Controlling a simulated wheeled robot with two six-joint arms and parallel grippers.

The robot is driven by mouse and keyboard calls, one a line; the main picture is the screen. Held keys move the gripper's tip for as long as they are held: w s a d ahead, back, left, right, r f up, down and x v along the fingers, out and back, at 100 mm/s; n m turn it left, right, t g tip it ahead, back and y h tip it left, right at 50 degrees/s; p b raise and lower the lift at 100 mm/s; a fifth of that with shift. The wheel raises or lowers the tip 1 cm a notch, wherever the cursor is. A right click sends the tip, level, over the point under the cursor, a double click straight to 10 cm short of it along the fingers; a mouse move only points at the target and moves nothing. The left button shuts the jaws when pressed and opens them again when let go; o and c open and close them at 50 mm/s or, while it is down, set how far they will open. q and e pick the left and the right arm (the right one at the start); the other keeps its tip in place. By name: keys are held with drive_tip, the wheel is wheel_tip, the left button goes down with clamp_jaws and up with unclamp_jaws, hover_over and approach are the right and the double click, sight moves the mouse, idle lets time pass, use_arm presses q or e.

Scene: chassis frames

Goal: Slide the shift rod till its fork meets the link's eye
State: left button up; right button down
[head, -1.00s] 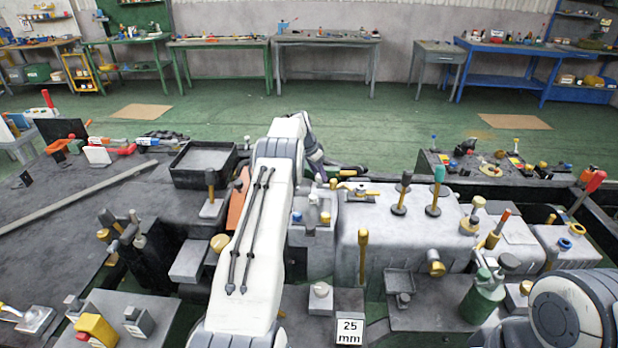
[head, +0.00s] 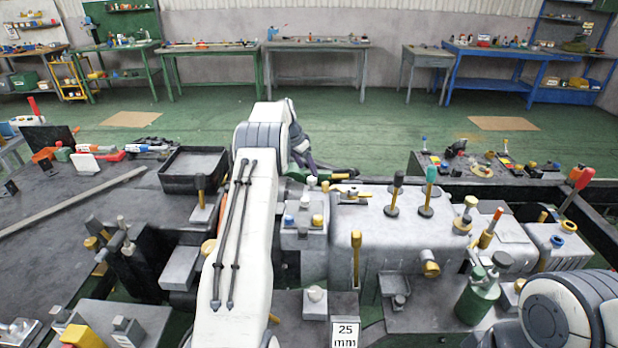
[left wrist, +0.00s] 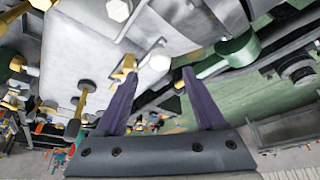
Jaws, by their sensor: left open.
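My left gripper (left wrist: 159,74) is open, with its two purple fingers apart. In the left wrist view a pale round knob (left wrist: 159,61) shows between the fingertips, and a yellow piece (left wrist: 128,66) shows by the left fingertip. A green part with a yellow end (left wrist: 236,50) lies beyond the right finger. In the head view my left arm reaches forward over the housing and hides part of this area. A yellow-ended rod (head: 340,177) shows just right of the gripper. I cannot tell for sure which parts are the shift rod's fork and the link's eye. My right gripper is out of view.
A grey gearbox housing (head: 392,232) with upright levers (head: 393,193) stands right of my left arm. A black tray (head: 195,168) lies to its left. Green floor is open behind.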

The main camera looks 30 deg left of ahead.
use_arm(q)
drive_tip(key=shift+b+v, duration=0.5)
drive_tip(key=shift+v, duration=2.2)
